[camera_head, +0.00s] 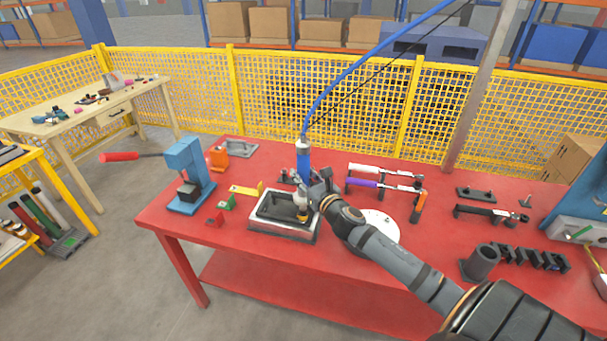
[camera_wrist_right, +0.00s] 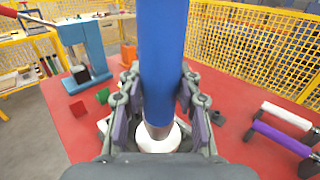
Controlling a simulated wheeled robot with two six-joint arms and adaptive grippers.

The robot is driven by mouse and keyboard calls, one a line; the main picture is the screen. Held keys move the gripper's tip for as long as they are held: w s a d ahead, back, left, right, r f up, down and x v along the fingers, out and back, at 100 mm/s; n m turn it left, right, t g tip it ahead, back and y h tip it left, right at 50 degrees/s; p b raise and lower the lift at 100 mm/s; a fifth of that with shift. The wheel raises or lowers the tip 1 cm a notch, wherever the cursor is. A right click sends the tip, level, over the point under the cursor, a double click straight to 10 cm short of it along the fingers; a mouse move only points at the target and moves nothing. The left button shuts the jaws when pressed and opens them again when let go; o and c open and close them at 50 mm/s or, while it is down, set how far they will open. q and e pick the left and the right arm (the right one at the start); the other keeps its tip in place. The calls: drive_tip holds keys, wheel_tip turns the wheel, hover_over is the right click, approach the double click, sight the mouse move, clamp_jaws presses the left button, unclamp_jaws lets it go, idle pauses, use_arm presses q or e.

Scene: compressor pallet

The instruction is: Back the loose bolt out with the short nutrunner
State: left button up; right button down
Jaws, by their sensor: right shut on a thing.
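My right gripper (camera_head: 315,190) is shut on the blue nutrunner (camera_head: 303,160), which stands upright with a blue hose rising from its top. In the right wrist view the blue nutrunner body (camera_wrist_right: 163,60) runs between the two fingers (camera_wrist_right: 160,105). The nutrunner's lower end is over the right part of a grey metal tray with a dark inside (camera_head: 265,228). A pale round part (camera_wrist_right: 157,140) shows below the nutrunner. The loose bolt is not visible; the tool and gripper hide the spot beneath. My left gripper is not in view.
A blue press (camera_head: 185,172) stands left of the tray, with small green and red blocks between. Clamps with white and purple handles (camera_head: 365,184) lie to the right. A round white plate (camera_head: 382,228) is partly behind my right arm. Black holders stand at the far right of the red table (camera_head: 170,215).

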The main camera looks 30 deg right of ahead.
sight(307, 165)
drive_tip(key=shift+s+f, duration=0.1)
drive_tip(key=shift+f, duration=0.25)
idle(0.4)
drive_tip(key=shift+s+a+b, duration=0.15)
drive_tip(key=shift+s+b, duration=0.15)
drive_tip(key=shift+s, duration=0.15)
idle(1.4)
drive_tip(key=shift+r, duration=0.1)
drive_tip(key=r+p, duration=0.1)
drive_tip(key=p, duration=0.1)
drive_tip(key=w+r+p, duration=0.1)
drive_tip(key=shift+r+p, duration=0.35)
drive_tip(key=shift+p, duration=0.05)
drive_tip(key=shift+d+r+p, duration=0.2)
drive_tip(key=shift+r+p, duration=0.4)
drive_tip(key=shift+r, duration=0.05)
drive_tip(key=shift+a+r+p, duration=0.1)
drive_tip(key=shift+r+p, duration=0.25)
drive_tip(key=shift+r, duration=0.15)
